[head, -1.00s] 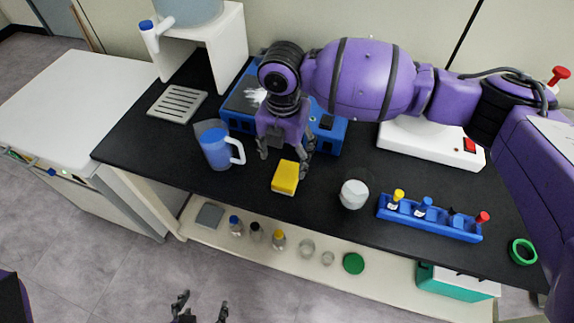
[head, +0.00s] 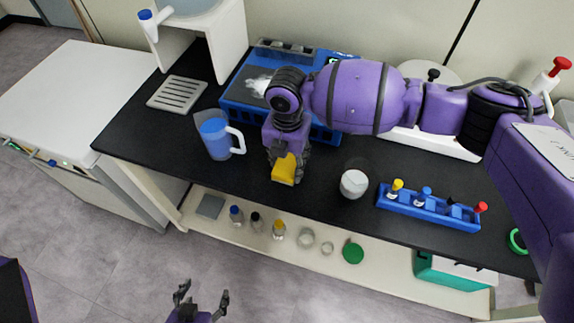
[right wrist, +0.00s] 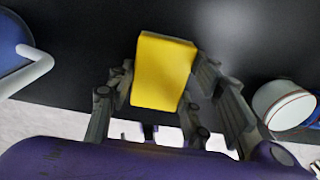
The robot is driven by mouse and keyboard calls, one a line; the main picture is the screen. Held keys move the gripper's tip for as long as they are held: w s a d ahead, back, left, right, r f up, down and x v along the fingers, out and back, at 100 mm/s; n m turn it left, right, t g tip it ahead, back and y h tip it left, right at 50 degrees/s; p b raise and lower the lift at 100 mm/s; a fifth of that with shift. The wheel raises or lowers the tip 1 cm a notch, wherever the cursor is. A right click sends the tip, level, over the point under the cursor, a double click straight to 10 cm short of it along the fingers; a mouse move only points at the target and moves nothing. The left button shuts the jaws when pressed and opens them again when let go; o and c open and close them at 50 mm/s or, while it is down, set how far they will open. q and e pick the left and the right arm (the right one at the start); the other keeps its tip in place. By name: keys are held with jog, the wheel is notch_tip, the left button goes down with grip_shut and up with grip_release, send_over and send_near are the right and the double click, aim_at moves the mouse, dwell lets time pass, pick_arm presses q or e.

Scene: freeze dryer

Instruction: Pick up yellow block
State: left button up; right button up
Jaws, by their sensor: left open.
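The yellow block (head: 285,169) lies on the black bench top, right of the blue pitcher. My right gripper (head: 287,160) is down over it from above. In the right wrist view, the block (right wrist: 164,72) lies between the two fingers of the right gripper (right wrist: 164,68). The fingers are close along both sides of it; I cannot tell whether they press on it. My left gripper (head: 202,292) is open and empty, low in front of the bench, away from the block.
The blue pitcher (head: 215,137) stands left of the block. A glass beaker with white contents (head: 354,184) and a blue rack of coloured-cap vials (head: 430,207) stand to the right. A blue device (head: 245,90) is behind. The lower shelf (head: 390,270) holds several small bottles and dishes.

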jog(key=c, duration=0.5)
jog(key=shift+r, duration=0.65)
jog(key=s+r, duration=0.4)
jog(key=s+d+r+p, duration=0.1)
jog(key=s+r, duration=0.2)
jog(key=s, duration=0.2)
jog(key=s+r, duration=0.4)
jog(key=s, duration=0.1)
jog(key=shift+d+r, duration=0.15)
jog(key=shift+r, duration=0.2)
